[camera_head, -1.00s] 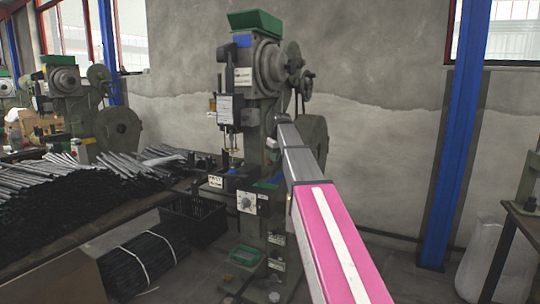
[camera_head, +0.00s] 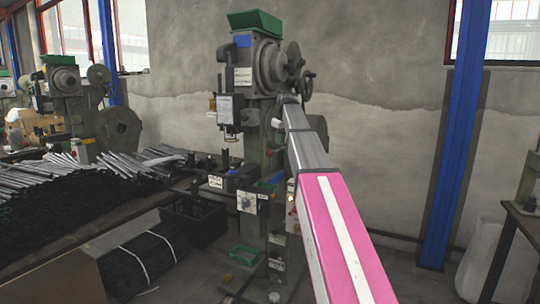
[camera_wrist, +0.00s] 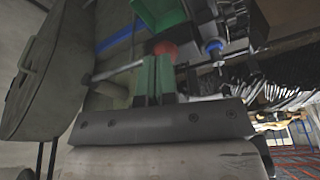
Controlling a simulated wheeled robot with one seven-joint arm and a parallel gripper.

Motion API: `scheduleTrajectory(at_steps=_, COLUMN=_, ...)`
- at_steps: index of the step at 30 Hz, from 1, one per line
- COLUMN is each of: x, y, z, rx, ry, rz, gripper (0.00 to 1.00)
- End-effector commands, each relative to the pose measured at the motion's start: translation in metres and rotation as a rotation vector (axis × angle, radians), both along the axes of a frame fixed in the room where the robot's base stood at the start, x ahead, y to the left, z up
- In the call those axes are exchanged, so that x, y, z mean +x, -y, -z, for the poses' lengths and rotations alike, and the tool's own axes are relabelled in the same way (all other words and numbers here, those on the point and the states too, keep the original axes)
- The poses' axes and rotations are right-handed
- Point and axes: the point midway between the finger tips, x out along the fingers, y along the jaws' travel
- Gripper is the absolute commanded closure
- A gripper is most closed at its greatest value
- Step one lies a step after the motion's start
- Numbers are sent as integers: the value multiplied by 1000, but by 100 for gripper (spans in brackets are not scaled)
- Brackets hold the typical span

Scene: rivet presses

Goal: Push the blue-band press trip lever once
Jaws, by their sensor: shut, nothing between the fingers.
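The press (camera_head: 262,75) in the middle of the head view is grey-green with a blue patch (camera_head: 242,41) near its top. In the wrist view a blue strip (camera_wrist: 118,38) runs across a press body. A round red knob (camera_wrist: 165,48), apparently on a pale rod (camera_wrist: 118,69), lies just beyond my fingertips. My gripper (camera_wrist: 157,60) shows there with green fingers shut and empty, pointing at the knob. Whether they touch it, I cannot tell. In the head view my arm hides the lever area and my gripper.
A second press (camera_head: 65,85) stands at the left. A bench with piles of dark and silver rods (camera_head: 85,185) lies front left, with a black crate (camera_head: 200,222) by it. A blue post (camera_head: 455,135) and a table (camera_head: 525,210) are at the right.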

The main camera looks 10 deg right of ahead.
Motion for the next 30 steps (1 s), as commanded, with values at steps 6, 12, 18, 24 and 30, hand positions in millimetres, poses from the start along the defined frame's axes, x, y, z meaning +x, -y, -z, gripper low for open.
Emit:
scheduleTrajectory(at_steps=6, x=-4, y=3, z=-18, rx=0, ry=0, rz=0, gripper=100)
scheduleTrajectory(at_steps=12, x=-4, y=3, z=-19, rx=1, ry=-1, rz=0, gripper=100)
scheduleTrajectory(at_steps=18, x=-4, y=3, z=-19, rx=0, ry=0, rz=0, gripper=100)
scheduleTrajectory(at_steps=24, x=-4, y=2, z=-19, rx=0, ry=0, rz=0, gripper=100)
scheduleTrajectory(at_steps=30, x=-4, y=2, z=-19, rx=0, ry=0, rz=0, gripper=100)
